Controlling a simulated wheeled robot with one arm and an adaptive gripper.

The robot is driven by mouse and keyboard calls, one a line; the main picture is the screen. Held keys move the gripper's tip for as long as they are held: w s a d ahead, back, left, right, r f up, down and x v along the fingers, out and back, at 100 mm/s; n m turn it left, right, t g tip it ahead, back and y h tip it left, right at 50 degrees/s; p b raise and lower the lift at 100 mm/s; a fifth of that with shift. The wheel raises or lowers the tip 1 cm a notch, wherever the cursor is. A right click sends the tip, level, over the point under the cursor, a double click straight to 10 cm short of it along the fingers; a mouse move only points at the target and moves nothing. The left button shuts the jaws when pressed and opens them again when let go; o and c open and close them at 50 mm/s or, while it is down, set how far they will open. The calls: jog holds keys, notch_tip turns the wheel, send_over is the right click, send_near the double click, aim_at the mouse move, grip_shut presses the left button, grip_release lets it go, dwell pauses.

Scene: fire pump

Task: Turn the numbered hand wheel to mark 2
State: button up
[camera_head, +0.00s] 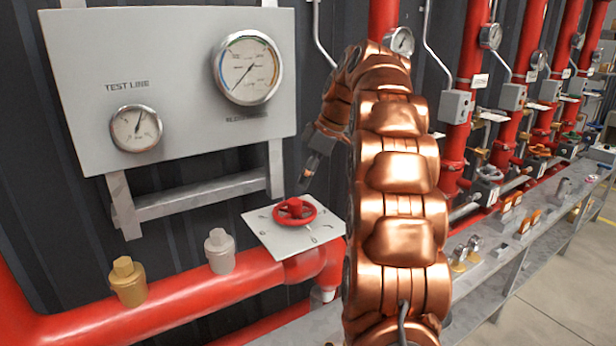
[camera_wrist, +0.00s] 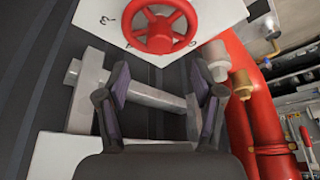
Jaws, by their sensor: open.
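The red hand wheel (camera_head: 294,211) sits on a tilted white plate (camera_head: 268,229) with dark marks around it, above a red pipe. In the wrist view the wheel (camera_wrist: 160,26) is at the top middle, and its plate (camera_wrist: 205,18) shows a figure that looks like a 3 to its left. Which mark the wheel points at is too small to tell. My gripper (camera_head: 306,178) is just above the wheel in the head view, apart from it. In the wrist view my gripper (camera_wrist: 165,92) has its fingers spread with nothing held between them; the wheel lies beyond the fingertips.
A grey gauge panel (camera_head: 175,60) on a metal frame (camera_head: 200,195) stands behind, left of my arm. A brass cap (camera_head: 127,282) and a grey cap (camera_head: 219,250) stick up from the red pipe (camera_head: 180,303). Red risers (camera_head: 463,100) and a grey bench (camera_head: 500,262) are right.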

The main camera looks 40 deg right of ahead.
aim_at(295, 201)
jog(key=shift+p+x, duration=0.9)
jog(key=shift+x, duration=2.9)
jog(key=shift+c, duration=0.4)
